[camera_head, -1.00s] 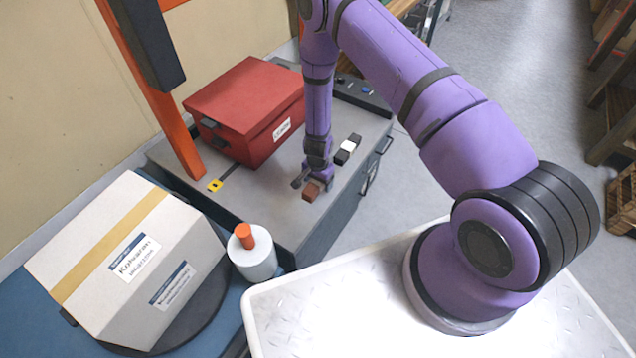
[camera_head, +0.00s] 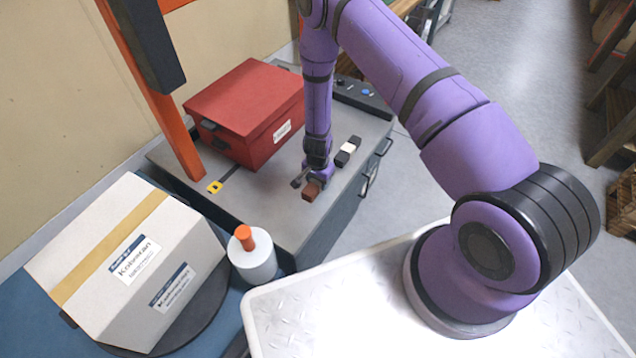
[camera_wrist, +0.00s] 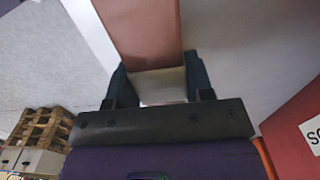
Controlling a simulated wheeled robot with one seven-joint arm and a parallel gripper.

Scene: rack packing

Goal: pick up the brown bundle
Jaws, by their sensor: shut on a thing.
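The brown bundle (camera_head: 312,190) is a small brown block at the front part of the grey cabinet top. In the wrist view the bundle (camera_wrist: 140,30) runs up from between the two dark fingers, with a pale band near the jaws. My gripper (camera_head: 308,182) points down and is shut on the bundle; the wrist view shows my gripper (camera_wrist: 158,85) with a finger on each side of it. I cannot tell whether the bundle touches the top or is slightly above it.
A red box (camera_head: 245,110) stands close behind and left of my gripper. A black bundle with a white band (camera_head: 347,150) lies to the right. A white bottle with an orange cap (camera_head: 252,258) and a white carton (camera_head: 120,260) are at the front left. A yellow tag (camera_head: 215,187) lies on the top.

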